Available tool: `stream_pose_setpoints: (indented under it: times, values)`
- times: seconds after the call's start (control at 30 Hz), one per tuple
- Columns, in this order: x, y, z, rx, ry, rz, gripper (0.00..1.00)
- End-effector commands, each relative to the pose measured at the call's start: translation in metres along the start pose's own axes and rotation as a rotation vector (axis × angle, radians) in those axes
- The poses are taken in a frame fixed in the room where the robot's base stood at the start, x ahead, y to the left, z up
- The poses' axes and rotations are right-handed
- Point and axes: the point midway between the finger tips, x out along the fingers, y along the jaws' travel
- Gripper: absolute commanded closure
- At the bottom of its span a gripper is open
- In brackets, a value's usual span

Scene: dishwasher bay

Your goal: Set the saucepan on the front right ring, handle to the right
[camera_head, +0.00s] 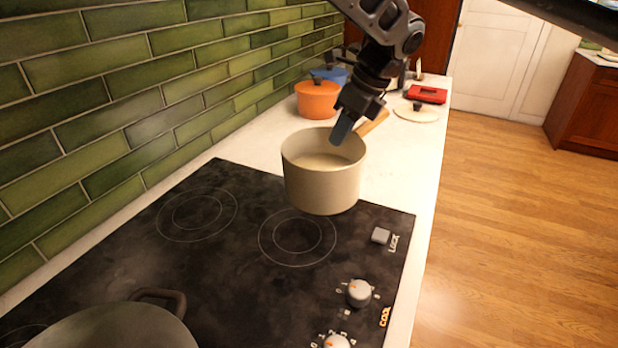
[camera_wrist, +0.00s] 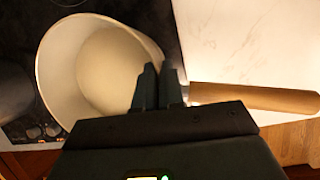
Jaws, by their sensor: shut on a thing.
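The cream saucepan (camera_head: 323,187) is held upright, or nearly so, above the far edge of the black hob. It looks empty. My gripper (camera_head: 343,133) is shut on its rim on the handle side. In the wrist view, the fingers (camera_wrist: 158,88) straddle the wall of the saucepan (camera_wrist: 60,65) beside the wooden handle (camera_wrist: 255,97). In the head view the handle (camera_head: 373,122) points away to the upper right, partly hidden by my gripper. The front right ring (camera_head: 297,240) is bare, just below the pan in the picture.
A dark pan (camera_head: 110,328) stands at the hob's near end. Another ring (camera_head: 197,214) by the green tiled wall is bare. Knobs (camera_head: 359,293) line the hob's right side. An orange pot (camera_head: 317,100), a blue pot, a lid (camera_head: 416,113) and a red item (camera_head: 427,94) stand beyond.

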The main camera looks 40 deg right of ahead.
Motion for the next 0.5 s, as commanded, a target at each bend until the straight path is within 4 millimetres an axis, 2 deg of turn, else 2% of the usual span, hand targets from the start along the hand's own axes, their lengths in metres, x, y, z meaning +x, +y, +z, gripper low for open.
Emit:
stream_pose_setpoints:
  times: [0.1, 0.3, 0.5]
  values:
    - [0.013, 0.021, 0.004, -0.001, 0.0, 0.002, 1.0]
    - [0.037, 0.048, 0.007, -0.001, -0.001, 0.001, 1.0]
    - [0.048, 0.059, 0.007, 0.0, -0.001, -0.001, 1.0]
